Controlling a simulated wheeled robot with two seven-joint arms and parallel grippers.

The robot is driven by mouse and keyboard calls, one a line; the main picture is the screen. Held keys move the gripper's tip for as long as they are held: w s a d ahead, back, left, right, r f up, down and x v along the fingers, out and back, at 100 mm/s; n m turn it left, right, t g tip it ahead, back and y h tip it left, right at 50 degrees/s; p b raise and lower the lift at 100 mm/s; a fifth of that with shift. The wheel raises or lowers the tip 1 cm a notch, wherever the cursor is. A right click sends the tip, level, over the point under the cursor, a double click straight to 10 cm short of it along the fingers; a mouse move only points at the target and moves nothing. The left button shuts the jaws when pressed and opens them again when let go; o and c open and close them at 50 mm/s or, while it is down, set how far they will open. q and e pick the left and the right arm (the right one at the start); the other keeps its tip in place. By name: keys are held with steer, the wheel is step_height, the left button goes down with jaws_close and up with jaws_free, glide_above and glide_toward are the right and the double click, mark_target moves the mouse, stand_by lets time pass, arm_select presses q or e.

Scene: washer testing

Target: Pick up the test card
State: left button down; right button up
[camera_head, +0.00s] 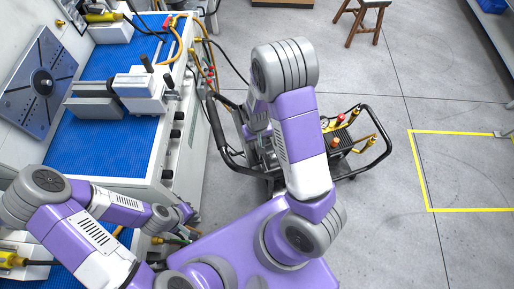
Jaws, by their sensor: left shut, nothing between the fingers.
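I cannot make out a test card for certain in the head view. My left gripper (188,214) is at the front edge of the workbench (196,125), low in the picture. It is small and partly hidden by its own wrist; it is shut, with nothing seen in it. My right arm is folded upward at the middle of the picture. Its gripper (262,150) points down beside the wheeled cart and is mostly hidden behind the arm, so its fingers cannot be made out.
A grey clamping fixture (135,92) stands on the blue mat (100,148). A tilted metal plate (28,88) with a round hub is behind it. A black-framed cart (372,158) stands right of the bench. A stool (368,14) and open floor lie beyond.

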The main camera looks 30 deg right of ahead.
steer(key=shift+f, duration=0.55)
jaws_close()
